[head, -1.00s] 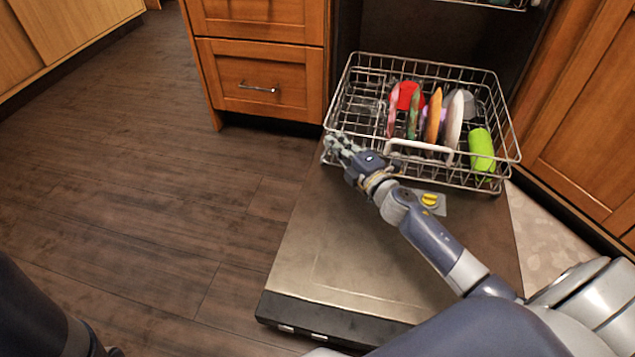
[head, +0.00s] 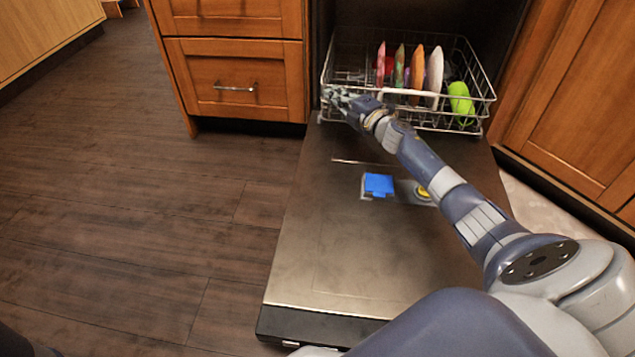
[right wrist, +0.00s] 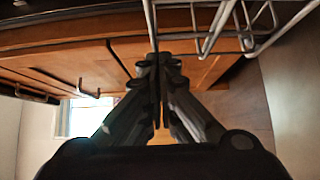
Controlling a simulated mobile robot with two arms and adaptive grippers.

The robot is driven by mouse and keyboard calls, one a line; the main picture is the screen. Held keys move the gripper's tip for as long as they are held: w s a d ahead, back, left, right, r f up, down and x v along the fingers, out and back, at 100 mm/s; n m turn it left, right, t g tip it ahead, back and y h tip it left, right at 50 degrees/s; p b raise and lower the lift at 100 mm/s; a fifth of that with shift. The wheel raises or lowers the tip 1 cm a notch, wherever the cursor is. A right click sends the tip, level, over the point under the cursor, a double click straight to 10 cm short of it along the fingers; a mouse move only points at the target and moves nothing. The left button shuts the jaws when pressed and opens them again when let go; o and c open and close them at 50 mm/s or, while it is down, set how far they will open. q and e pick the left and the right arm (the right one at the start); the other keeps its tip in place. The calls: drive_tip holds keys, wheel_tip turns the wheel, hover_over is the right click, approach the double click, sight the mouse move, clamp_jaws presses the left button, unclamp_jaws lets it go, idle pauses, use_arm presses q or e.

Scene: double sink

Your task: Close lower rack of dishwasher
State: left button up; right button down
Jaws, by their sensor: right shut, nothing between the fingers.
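The lower rack (head: 482,98) is a wire basket at the mouth of the dishwasher, partly inside it, over the inner end of the lowered door (head: 340,240). It holds several upright plates and a green item. My right gripper (head: 330,92) is shut and empty at the rack's front left corner; whether it touches the wires is unclear. In the right wrist view the shut fingers (right wrist: 158,62) are beside the rack's white wires (right wrist: 235,22). My left gripper is not in view.
A blue-lidded detergent compartment (head: 378,185) shows on the door. Wooden drawers (head: 235,80) stand left of the dishwasher and a wooden cabinet (head: 575,120) right of it. The wood floor (head: 130,220) at left is clear.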

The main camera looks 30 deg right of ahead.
drive_tip(key=w+d+b, duration=0.1)
drive_tip(key=w+d, duration=0.1)
drive_tip(key=w+d+b, duration=0.1)
drive_tip(key=w+b, duration=0.1)
drive_tip(key=shift+w+d+f, duration=0.15)
drive_tip(key=shift+w+d, duration=0.05)
drive_tip(key=shift+d, duration=0.15)
drive_tip(key=shift+w+d+b, duration=0.35)
drive_tip(key=shift+w+b, duration=0.1)
drive_tip(key=shift+b, duration=0.15)
